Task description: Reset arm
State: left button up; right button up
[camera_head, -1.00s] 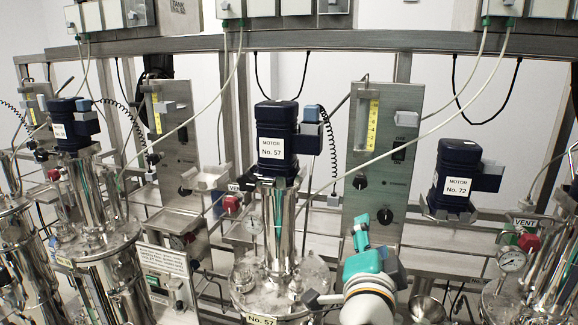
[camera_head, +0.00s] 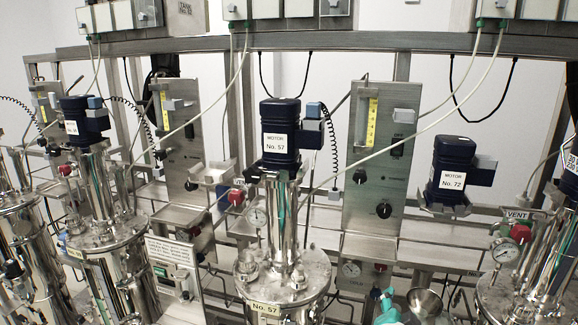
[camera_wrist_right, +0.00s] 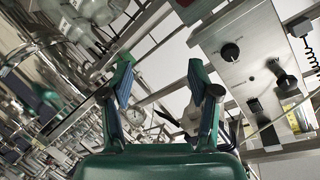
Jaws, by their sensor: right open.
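My right gripper (camera_wrist_right: 163,90) is open in the right wrist view, its two green fingers with dark blue pads spread apart and nothing between them. In the head view only a small teal part of my right gripper (camera_head: 388,308) shows at the bottom edge, right of vessel No. 57 (camera_head: 283,275). It looks apart from the vessel, though the exact gap cannot be told. My left gripper is not in the head view.
Motor No. 57 (camera_head: 280,135) stands on its steel vessel. Motor No. 72 (camera_head: 452,172) sits on a bracket at the right. A control panel (camera_head: 383,160) stands between them. A steel funnel (camera_head: 425,302) is close beside my right gripper. Hoses hang across the rack.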

jog(key=s+f+n+g+y, duration=0.2)
jog(key=s+f+n+g, duration=0.15)
jog(key=f, duration=0.95)
jog(key=s+f+n+g+y, duration=0.2)
jog(key=s+f, duration=0.3)
jog(key=f, duration=0.7)
jog(key=s+a+f+n+g+y, duration=0.2)
jog(key=s+a+f+g+y, duration=0.1)
jog(key=s, duration=0.6)
jog(key=s+a+f+n+g+y, duration=0.3)
jog(key=s+a+f, duration=0.3)
jog(key=s+a, duration=0.2)
jog(key=shift+s+g, duration=0.55)
jog(key=shift+s, duration=0.7)
jog(key=shift+f, duration=0.1)
jog(key=c, duration=0.3)
jog(key=shift+d, duration=0.1)
jog(key=shift+c, duration=0.4)
